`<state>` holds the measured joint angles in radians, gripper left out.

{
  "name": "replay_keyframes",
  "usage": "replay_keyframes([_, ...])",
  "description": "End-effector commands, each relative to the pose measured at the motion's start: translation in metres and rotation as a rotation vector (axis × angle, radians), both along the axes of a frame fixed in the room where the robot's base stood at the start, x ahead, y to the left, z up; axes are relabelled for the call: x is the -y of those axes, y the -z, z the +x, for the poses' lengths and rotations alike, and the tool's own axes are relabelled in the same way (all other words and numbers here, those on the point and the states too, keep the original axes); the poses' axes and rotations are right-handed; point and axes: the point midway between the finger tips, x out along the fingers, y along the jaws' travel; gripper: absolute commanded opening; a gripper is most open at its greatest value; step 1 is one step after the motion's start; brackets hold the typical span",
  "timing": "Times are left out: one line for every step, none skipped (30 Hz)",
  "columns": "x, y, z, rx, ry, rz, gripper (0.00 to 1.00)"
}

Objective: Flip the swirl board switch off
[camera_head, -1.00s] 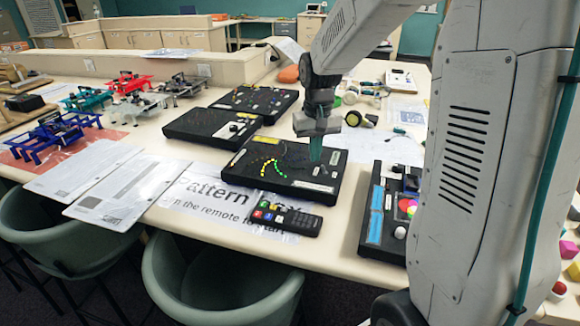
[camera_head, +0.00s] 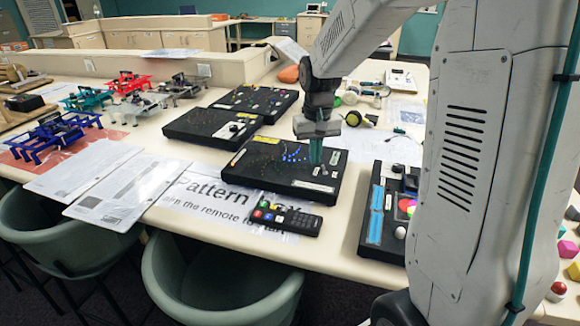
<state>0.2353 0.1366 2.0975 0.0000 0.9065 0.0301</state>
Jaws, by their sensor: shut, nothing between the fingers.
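The swirl board, a black box (camera_head: 250,171) with an arc of small lights on top, lies on the table near the middle of the view. Some of its lights glow blue. My gripper (camera_head: 316,158) points down over the right part of this board, with its teal fingers shut and nothing between them. Small knobs and pale labels show near the fingertips. The switch itself is too small to make out, and I cannot tell whether the fingers touch it.
Two more black boards (camera_head: 212,126) lie behind. A black remote (camera_head: 286,217) lies in front on a printed sheet. A board with coloured buttons (camera_head: 376,215) is at the right. Coloured frame models (camera_head: 53,138) and papers are at the left. Green chairs (camera_head: 215,280) stand at the front edge.

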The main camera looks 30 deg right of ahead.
Motion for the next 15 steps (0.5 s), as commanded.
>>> replay_keyframes([0.0, 0.002, 0.0, -0.001, 0.0, 0.0, 0.0])
replay_keyframes([0.0, 0.003, 0.0, -0.001, 0.0, 0.0, 0.0])
replay_keyframes([0.0, 0.004, 0.0, -0.001, 0.0, 0.0, 0.0])
replay_keyframes([0.0, 0.005, 0.0, -0.001, 0.0, 0.0, 0.0])
replay_keyframes([0.0, 0.006, 0.0, -0.001, 0.0, 0.0, 0.0])
replay_keyframes([0.0, 0.007, 0.0, -0.002, 0.0, 0.001, 0.0])
replay_keyframes([0.0, 0.008, 0.0, -0.002, 0.0, 0.001, 0.0])
replay_keyframes([0.0, 0.009, 0.0, -0.002, 0.0, 0.001, 0.0])
replay_keyframes([0.0, 0.01, 0.0, -0.002, 0.0, 0.001, 0.0])
replay_keyframes([0.0, 0.011, 0.0, -0.002, 0.0, 0.001, 0.0])
replay_keyframes([0.0, 0.012, 0.0, -0.001, 0.0, 0.0, 0.0])
replay_keyframes([0.0, 0.013, 0.0, -0.001, 0.0, 0.0, 0.0])
replay_keyframes([0.0, 0.014, 0.0, -0.001, 0.0, 0.0, 0.0])
replay_keyframes([0.0, 0.015, 0.0, -0.001, 0.0, 0.0, 0.0])
replay_keyframes([0.0, 0.016, 0.0, -0.002, 0.0, 0.001, 0.0])
